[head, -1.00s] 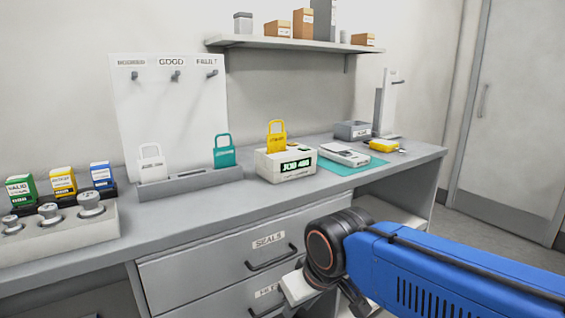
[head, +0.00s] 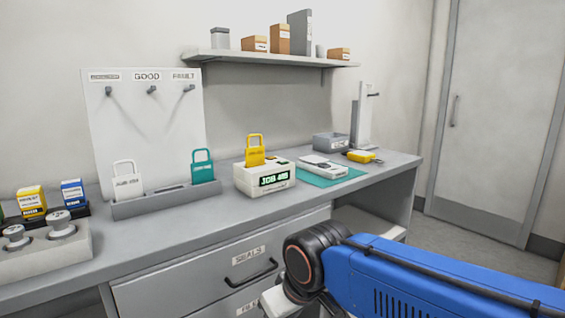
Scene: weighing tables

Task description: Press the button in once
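I cannot make out a button for certain in the head view. A white box (head: 248,183) with a dark display (head: 274,179) reading JOB in green stands on the counter, with a yellow padlock-shaped tag (head: 255,156) upright on its top. To its right a flat pale device (head: 322,167) lies on a teal mat (head: 340,178). A small yellow device (head: 361,156) lies just beyond. My blue arm reaches in from the lower right, in front of the drawers. My gripper's fingers are not visible.
The grey counter (head: 185,222) has drawers (head: 190,280) below. A grey rack (head: 150,207) holds white and teal tags. Weights and small cartons stand at left. A hook board (head: 140,130) and a shelf (head: 230,60) are behind. A door (head: 490,120) is at right.

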